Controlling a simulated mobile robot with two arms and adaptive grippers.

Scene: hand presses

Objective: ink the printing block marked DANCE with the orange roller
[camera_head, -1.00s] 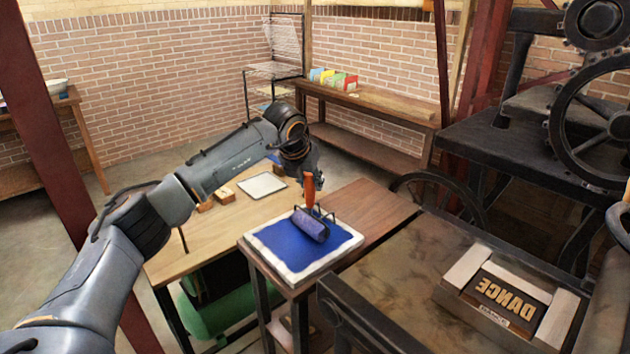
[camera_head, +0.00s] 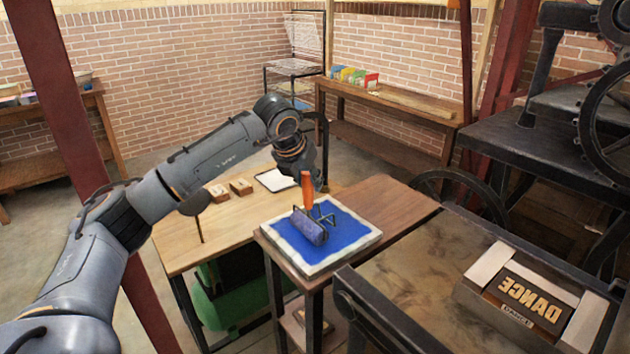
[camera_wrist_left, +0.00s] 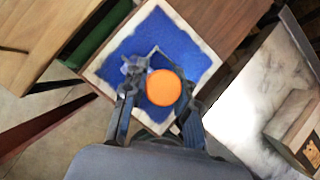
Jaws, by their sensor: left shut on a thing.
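My left gripper (camera_head: 308,174) is shut on the orange handle of the roller (camera_head: 307,190). In the left wrist view, the round orange handle end (camera_wrist_left: 163,88) sits between the two fingers (camera_wrist_left: 160,105). The roller's blue-coated drum (camera_head: 309,227) is at the blue ink on a white-edged slab (camera_head: 347,254); the exact contact is hard to tell. The printing block marked DANCE (camera_head: 528,296), with mirrored letters, lies on the press bed at the right, between pale bars. My right gripper is not in view.
The slab stands on a small wooden table (camera_head: 395,205) beside the press bed (camera_head: 420,265). A lower wooden table (camera_head: 180,245) with small blocks and a white sheet is to the left. A dark press frame with wheels (camera_head: 500,135) stands behind at the right.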

